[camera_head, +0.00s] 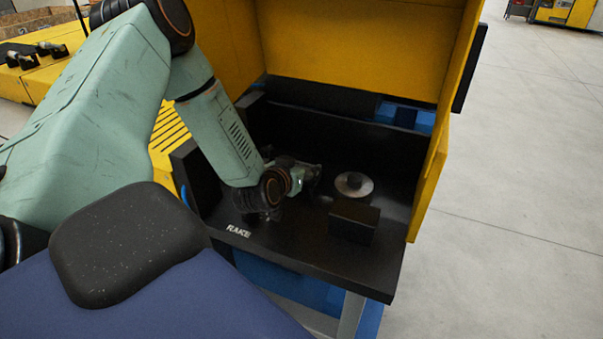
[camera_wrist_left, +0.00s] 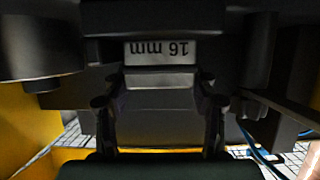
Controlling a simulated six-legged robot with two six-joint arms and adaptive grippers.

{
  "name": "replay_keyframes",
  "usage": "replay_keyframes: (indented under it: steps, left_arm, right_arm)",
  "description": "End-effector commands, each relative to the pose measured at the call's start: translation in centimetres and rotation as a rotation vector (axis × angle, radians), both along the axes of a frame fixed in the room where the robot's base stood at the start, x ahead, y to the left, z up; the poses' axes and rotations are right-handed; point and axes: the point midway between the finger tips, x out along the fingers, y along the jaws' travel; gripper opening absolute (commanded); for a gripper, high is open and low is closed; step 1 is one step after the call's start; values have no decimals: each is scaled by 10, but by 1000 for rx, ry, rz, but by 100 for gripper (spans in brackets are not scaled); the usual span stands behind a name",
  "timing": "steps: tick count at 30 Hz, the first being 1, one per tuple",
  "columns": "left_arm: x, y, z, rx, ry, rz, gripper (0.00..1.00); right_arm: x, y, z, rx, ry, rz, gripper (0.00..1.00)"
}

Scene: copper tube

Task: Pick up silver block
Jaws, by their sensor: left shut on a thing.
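My left gripper (camera_head: 304,178) reaches into the black bay of the yellow machine. Its fingers show in the left wrist view (camera_wrist_left: 160,103), one on each side of a silver-grey block (camera_wrist_left: 160,78), and they are shut on it. A white label reading "16 mm" (camera_wrist_left: 160,51), upside down, is just above the block's bright edge; I cannot tell whether it is on the block. In the head view the block is too small and dark to make out at the gripper. My right gripper is in neither view.
A silver disc with a dark knob (camera_head: 354,185) and a black block (camera_head: 353,222) are right of my left gripper on the black bed (camera_head: 300,248). Yellow walls (camera_head: 350,40) enclose the bay behind and at right. Open grey floor (camera_head: 520,200) lies to the right.

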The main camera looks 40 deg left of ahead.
Motion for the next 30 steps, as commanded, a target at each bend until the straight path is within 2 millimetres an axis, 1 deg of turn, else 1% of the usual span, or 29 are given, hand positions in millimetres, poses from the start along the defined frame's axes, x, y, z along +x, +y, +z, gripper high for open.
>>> replay_keyframes:
  steps: [1, 9, 17, 19, 23, 27, 30]
  left_arm:
    - [-1, 0, -1, -2, 3, 3, 24]
    - [-1, 0, -2, -2, 3, 3, 1]
    - [0, 1, 0, -1, 0, 3, 0]
    - [0, 1, 4, -2, -1, 3, 0]
    - [0, 1, 23, -3, -4, 5, 0]
    - [1, 1, 53, -4, -6, 5, 0]
    - [0, 1, 71, -4, -5, 5, 0]
  right_arm:
    - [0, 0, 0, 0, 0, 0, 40]
    - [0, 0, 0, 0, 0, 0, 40]
    - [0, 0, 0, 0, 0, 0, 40]
    - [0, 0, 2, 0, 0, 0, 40]
    - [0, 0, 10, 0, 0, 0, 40]
    - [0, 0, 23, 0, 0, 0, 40]
    - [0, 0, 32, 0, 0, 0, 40]
